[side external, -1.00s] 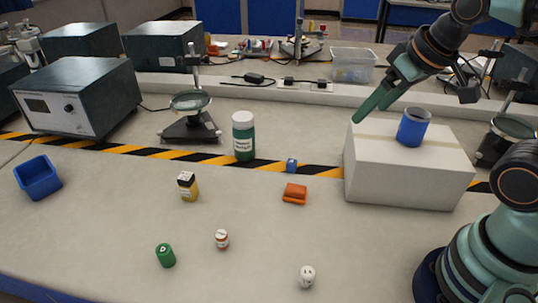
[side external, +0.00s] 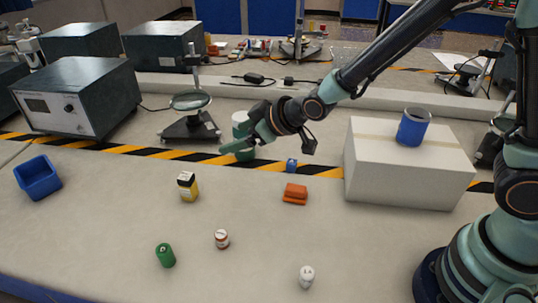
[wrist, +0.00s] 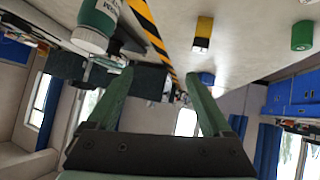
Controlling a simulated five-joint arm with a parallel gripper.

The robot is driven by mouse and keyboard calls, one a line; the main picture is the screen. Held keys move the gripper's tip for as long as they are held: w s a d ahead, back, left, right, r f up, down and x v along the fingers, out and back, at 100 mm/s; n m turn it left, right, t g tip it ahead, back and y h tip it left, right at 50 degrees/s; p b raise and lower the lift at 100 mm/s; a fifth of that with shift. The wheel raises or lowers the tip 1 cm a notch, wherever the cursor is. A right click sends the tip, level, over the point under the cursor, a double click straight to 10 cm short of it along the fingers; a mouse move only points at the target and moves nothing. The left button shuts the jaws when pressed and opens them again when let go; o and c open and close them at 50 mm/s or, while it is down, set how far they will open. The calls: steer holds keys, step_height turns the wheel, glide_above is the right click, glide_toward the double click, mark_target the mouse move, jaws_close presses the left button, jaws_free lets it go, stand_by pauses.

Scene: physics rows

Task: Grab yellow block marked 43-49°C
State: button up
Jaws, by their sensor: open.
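The yellow block (side external: 189,190) with a dark and white marked top stands upright on the bench, left of centre in the side view. It also shows in the wrist view (wrist: 203,29) near the top, beyond my fingers; its marking is too small to read. My gripper (side external: 236,152) is open and empty, above the bench behind and to the right of the yellow block, apart from it. In the wrist view my gripper's two fingers (wrist: 158,85) stand wide apart with nothing between them.
A green-and-white bottle (side external: 241,122) stands right behind my gripper. A blue bin (side external: 38,177) is at left, a white box (side external: 405,175) at right.

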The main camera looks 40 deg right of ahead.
mark_target(178, 180)
steer(key=a+f+n+t+y, duration=0.1)
steer(key=a+f+n+y, duration=0.1)
steer(key=a+f, duration=0.6)
steer(key=shift+r+x, duration=0.15)
steer(key=shift+x, duration=2.75)
steer(key=shift+r+x, duration=0.1)
steer(key=shift+x, duration=2.85)
steer(key=shift+w, duration=0.15)
jaws_close()
